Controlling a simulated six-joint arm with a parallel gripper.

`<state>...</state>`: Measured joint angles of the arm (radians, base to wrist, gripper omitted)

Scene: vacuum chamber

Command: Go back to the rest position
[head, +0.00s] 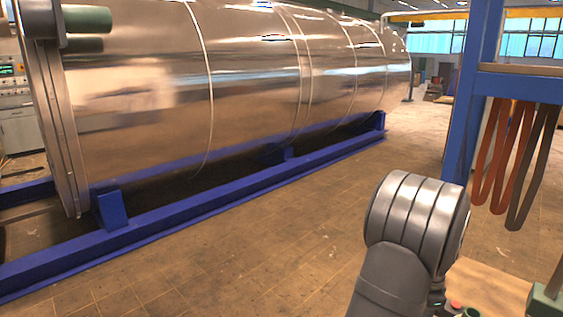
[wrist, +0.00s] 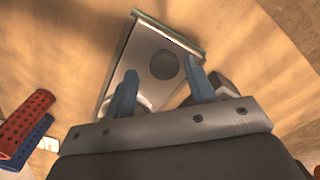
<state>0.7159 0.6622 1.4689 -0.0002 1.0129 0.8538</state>
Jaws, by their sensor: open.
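My gripper (wrist: 162,80) shows in the wrist view with its two blue fingers apart. Nothing is held between them. Beyond the fingertips is a shiny metal plate-like part (wrist: 143,52) with a round dark spot and a greenish far edge, over a wood-coloured surface (wrist: 60,60). I cannot tell whether the fingers touch it. In the head view, my grey arm rises at the lower right, and the gripper itself cannot be made out there.
A red perforated block (wrist: 25,115) and a blue one (wrist: 28,142) lie at the left of the wrist view. In the head view, a large metal chamber (head: 250,80) rests on a blue frame (head: 200,210). A blue post (head: 468,100) with hanging straps (head: 520,150) stands at right.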

